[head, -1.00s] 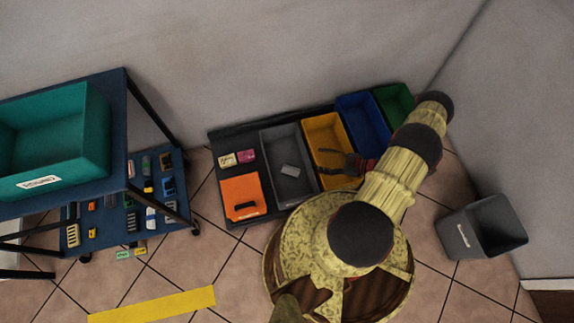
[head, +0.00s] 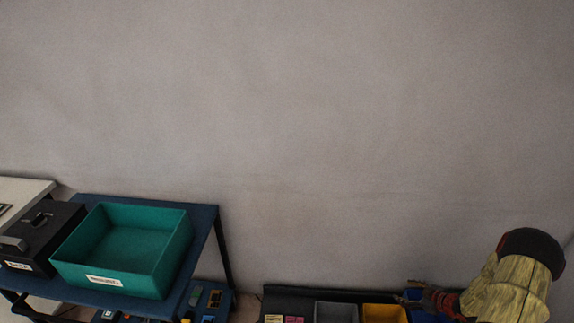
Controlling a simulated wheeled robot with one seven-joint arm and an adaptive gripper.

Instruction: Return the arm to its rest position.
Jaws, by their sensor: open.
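My arm (head: 512,285), with pale yellow covers and a dark joint, shows at the lower right of the head view. My gripper (head: 412,298) points left from it, over the row of bins near the yellow bin (head: 384,314) and the blue bin (head: 425,318). Its fingers are small and dark in the picture; it is open, and I see nothing held. The lower part of the arm and my base are out of view.
A blue cart (head: 205,222) at the lower left carries a teal bin (head: 122,283) and a black box (head: 40,240). A grey bin (head: 336,312) and a black tray (head: 285,296) sit along the bottom edge. A bare grey wall (head: 300,120) fills the rest.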

